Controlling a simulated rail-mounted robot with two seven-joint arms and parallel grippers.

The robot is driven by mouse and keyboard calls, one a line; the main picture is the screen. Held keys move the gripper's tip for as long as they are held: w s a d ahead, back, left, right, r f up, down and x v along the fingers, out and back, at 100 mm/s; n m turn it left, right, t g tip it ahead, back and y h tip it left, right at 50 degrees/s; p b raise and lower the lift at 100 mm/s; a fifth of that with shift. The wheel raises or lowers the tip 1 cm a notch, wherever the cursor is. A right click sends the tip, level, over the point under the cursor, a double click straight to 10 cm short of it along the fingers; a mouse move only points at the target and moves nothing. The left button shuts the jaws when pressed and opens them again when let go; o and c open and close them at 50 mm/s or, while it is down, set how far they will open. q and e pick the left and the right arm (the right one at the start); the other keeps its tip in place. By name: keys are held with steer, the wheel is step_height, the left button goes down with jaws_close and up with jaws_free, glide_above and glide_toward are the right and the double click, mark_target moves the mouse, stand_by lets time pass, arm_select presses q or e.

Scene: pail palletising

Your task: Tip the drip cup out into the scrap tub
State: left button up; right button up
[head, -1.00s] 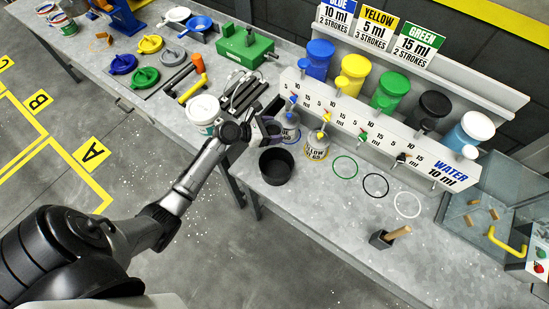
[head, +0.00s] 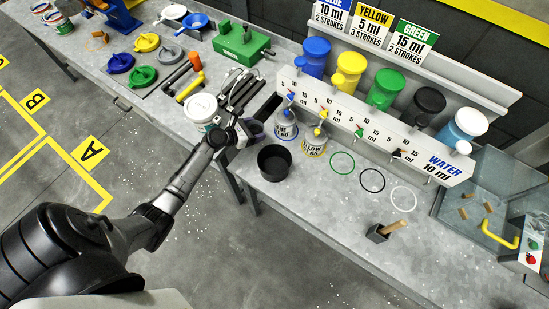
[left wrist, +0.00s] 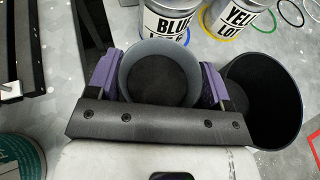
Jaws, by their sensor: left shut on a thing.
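My left gripper (head: 250,129) is shut on the drip cup (left wrist: 160,62), a round grey cup. In the left wrist view its purple pads (left wrist: 160,80) press the cup from both sides. The cup's mouth faces the wrist camera and its inside is dark at the bottom; I cannot tell what it contains. In the head view the arm mostly hides the cup. The scrap tub, an open black round tub (head: 274,174), stands on the bench to the right of the gripper. My right gripper is out of view.
Blue-label (head: 286,130) and yellow-label (head: 313,143) cans stand behind the tub, under the dispenser rack (head: 385,140). A white-lidded pail (head: 201,107) is close left of the gripper. Coloured rings and a black holder (head: 378,233) lie right; bare bench lies between.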

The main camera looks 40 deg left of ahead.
mark_target(259, 130)
arm_select(q)
steer(key=shift+s+d+r+m+y+p, duration=0.15)
steer(key=shift+d+r+m+p, duration=0.2)
steer(key=shift+r, duration=0.15)
steer(key=shift+s+d+r+m+y+p, duration=0.15)
steer(key=shift+d+r+m+p, duration=0.15)
steer(key=shift+r, duration=0.2)
steer(key=shift+s+d+r+m+t+y+p, duration=0.15)
steer(key=shift+d+r+m+t+y+p, duration=0.15)
steer(key=shift+d+r+m+y+p, duration=0.45)
steer(key=shift+d+r, duration=0.25)
steer(key=shift+r, duration=0.15)
steer(key=shift+f, duration=0.1)
steer(key=shift+d, duration=0.1)
steer(key=shift+s+d+r+m, duration=0.2)
steer(key=shift+d+r+m, duration=0.1)
steer(key=shift+d+m, duration=0.3)
steer(key=shift+s+d+r+m+t+y, duration=0.1)
steer(key=shift+d+r+m+t+y, duration=0.1)
steer(key=shift+d+m+y, duration=0.15)
steer(key=shift+s+d+r+m+t+y, duration=0.1)
steer(key=shift+d+m+t+y, duration=0.1)
steer(key=shift+d, duration=0.2)
steer(key=shift+d, duration=0.1)
